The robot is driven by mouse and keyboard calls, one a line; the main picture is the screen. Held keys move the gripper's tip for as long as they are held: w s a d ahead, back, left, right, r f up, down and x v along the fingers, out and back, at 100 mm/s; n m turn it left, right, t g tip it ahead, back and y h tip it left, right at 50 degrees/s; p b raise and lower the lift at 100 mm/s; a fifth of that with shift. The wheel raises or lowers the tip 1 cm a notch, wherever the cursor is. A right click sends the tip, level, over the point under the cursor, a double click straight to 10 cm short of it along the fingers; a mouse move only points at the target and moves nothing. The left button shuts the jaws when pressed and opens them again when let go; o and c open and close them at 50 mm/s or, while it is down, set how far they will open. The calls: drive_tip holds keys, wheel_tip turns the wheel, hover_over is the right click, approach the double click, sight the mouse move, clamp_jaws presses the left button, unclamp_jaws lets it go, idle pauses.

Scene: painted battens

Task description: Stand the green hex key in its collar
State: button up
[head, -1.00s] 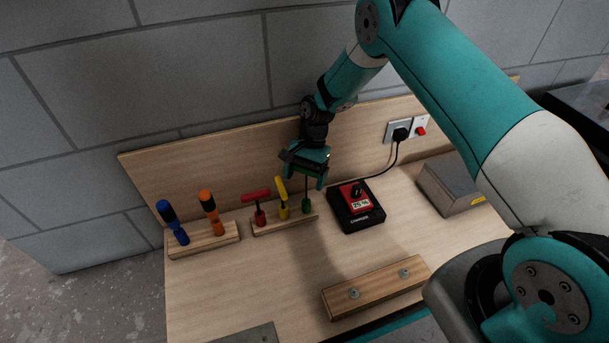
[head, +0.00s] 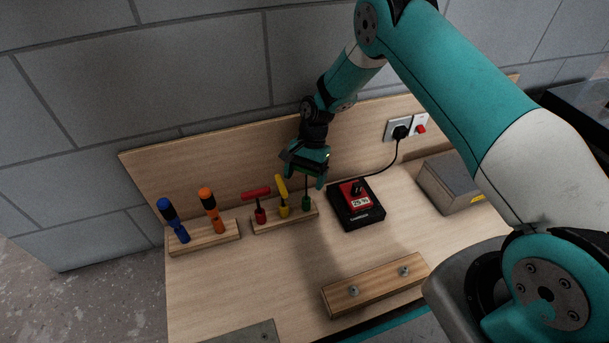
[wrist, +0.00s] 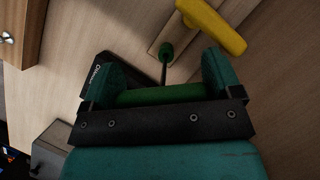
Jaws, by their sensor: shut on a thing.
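My gripper (head: 305,174) is shut on the green handle of the hex key (wrist: 160,95), which lies across between the two fingers in the wrist view. The key's thin dark shaft (head: 306,184) points down from the gripper to the green collar (head: 306,203) at the right end of a wooden strip. In the wrist view the shaft meets the green collar (wrist: 166,50); how deep the tip sits inside is hidden. In the head view the gripper hides the handle.
Red (head: 257,194) and yellow (head: 282,184) keys stand left of the green collar on the strip. A black and red charger (head: 357,203) is close on the right. The front bench is largely clear around a wooden batten (head: 375,287).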

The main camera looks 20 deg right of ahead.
drive_tip(key=shift+f+b, duration=0.6)
drive_tip(key=shift+f, duration=1.35)
idle(0.9)
drive_tip(key=o, duration=0.7)
drive_tip(key=shift+o, duration=0.2)
